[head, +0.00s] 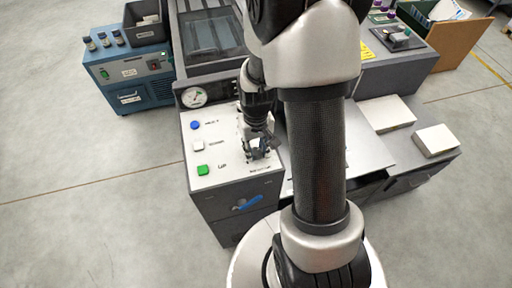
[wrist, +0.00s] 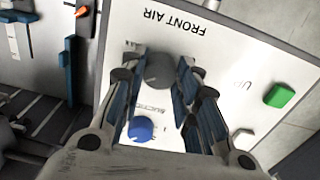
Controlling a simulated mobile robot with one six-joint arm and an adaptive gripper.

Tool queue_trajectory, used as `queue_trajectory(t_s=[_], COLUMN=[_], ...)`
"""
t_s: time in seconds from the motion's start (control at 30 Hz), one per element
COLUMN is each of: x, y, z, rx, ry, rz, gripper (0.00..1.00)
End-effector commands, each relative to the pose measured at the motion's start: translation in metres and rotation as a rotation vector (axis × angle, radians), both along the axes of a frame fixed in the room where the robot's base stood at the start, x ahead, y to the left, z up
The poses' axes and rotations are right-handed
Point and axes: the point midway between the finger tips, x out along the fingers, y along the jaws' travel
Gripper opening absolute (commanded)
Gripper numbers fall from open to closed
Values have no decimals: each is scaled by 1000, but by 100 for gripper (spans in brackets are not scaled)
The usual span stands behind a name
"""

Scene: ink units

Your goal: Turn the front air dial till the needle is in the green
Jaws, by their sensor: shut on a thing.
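The front air dial (wrist: 160,71) is a round grey knob beside the upside-down FRONT AIR label in the wrist view. My gripper (wrist: 158,85) is shut on it, with a finger on either side. In the head view my gripper (head: 258,148) points down at the right part of the white panel (head: 222,128) and hides the dial. The round pressure gauge (head: 194,97) stands at the panel's back left corner. Its face is too small to tell surely where the needle lies against the green.
A blue handle (head: 247,203) is on the cabinet front. A blue unit (head: 130,78) stands at the back left. The left floor is clear.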

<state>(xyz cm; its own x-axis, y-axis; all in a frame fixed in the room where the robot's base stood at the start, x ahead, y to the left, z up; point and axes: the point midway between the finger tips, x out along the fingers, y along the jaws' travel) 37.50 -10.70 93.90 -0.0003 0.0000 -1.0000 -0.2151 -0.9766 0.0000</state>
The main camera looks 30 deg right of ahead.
Motion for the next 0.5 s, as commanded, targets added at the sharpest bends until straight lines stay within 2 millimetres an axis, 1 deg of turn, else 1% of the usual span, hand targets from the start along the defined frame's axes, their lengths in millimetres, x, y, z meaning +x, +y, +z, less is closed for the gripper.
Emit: queue_trajectory(t_s=[0.13,0.17,0.4,0.5], x=[0,0,0,0], y=[0,0,0,0], z=[0,0,0,0], rx=[0,0,0,0], ry=[0,0,0,0], rz=[1,1,1,1], gripper=[5,30,46,50])
